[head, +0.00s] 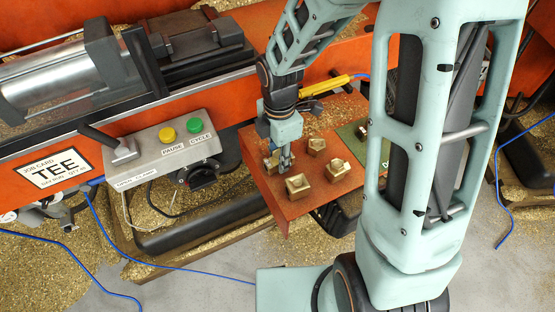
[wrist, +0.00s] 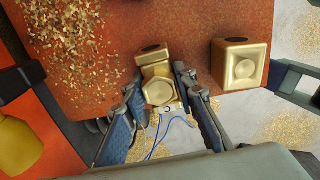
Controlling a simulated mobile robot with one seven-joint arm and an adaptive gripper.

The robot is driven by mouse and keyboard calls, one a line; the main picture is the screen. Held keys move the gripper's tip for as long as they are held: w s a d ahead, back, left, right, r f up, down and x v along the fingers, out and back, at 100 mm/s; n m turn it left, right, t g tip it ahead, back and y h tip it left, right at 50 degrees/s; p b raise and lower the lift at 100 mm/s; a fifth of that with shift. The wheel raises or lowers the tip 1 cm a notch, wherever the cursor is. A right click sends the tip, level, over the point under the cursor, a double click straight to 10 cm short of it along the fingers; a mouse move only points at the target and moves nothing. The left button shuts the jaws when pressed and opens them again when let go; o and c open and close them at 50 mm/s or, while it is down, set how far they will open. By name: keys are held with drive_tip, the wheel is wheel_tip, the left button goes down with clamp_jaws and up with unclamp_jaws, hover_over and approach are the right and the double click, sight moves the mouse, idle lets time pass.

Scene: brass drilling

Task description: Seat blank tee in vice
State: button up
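My gripper (head: 285,165) points down at the left part of the orange tray, at a brass blank (head: 271,162). In the wrist view, my gripper's fingers (wrist: 160,84) flank this brass blank (wrist: 158,90), one on each side. It has a bright many-sided face and an upper block with a dark hole; I cannot tell for sure that it is the tee. The fingertips lie very close to its sides, and whether they press on it is unclear. Dark blocks on the machine (head: 200,42) stand at upper left; I cannot make out the vice jaws clearly.
Several other brass blanks, one at the front (head: 298,186), sit on the orange tray (head: 268,188). A green patch (head: 350,133) lies at its right. A grey control box (head: 165,150) has a lever and yellow and green buttons. Brass chips litter the wrist view's tray corner (wrist: 70,45).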

sight(279, 154)
clamp_jaws()
drive_tip(key=shift+r, duration=0.15)
wheel_tip(279, 154, up, 7)
drive_tip(key=p, duration=0.6)
